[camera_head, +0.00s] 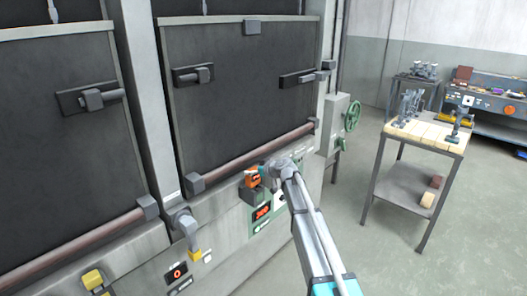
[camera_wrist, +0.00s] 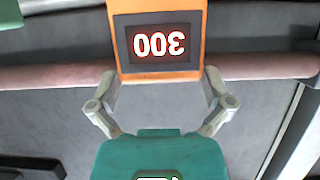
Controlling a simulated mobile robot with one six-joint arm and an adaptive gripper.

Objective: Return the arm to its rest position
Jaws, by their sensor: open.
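My gripper (camera_head: 264,170) is at the front of the right furnace, beside a small orange unit (camera_head: 251,181) below the furnace door. In the wrist view my gripper (camera_wrist: 160,76) has its two fingers spread apart, one on each side of the orange unit (camera_wrist: 158,67). The unit's display reads 300 and appears upside down. The picture does not show whether the fingers touch it. A teal block (camera_wrist: 162,155) fills the lower middle of the wrist view. My arm reaches up from the lower right in the head view.
The right furnace door (camera_head: 240,85) is closed, with a long rust-coloured bar (camera_head: 255,152) below it. A valve box with a green wheel (camera_head: 352,115) is on the right. A work table (camera_head: 452,146) holds several metal parts. Open floor lies between furnace and table.

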